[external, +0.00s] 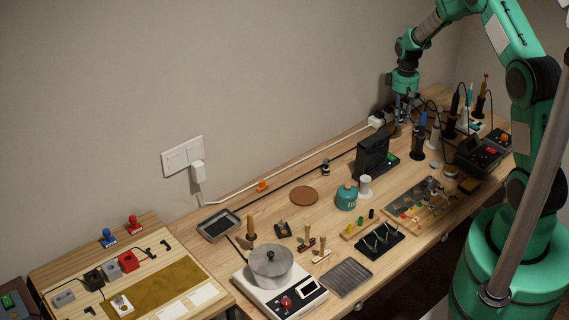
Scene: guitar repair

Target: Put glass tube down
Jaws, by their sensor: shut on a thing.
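My gripper (403,110) points down over the far back part of the workbench (232,258), near the wall. It is shut on the glass tube, which is too small and too clear to make out between the fingers. A dark upright stand (372,153) is in front and to the left of my gripper. A blue-handled tool (419,133) stands upright in a dark holder just right of it. I cannot tell how far the fingertips are above the bench.
A white power strip (377,121) lies left of my gripper by the wall. Upright irons (453,112) and a dark soldering station (481,151) crowd the right. A teal jar (347,196) and white spool (365,185) stand mid-bench. Some bare wood surrounds the brown round mat (304,195).

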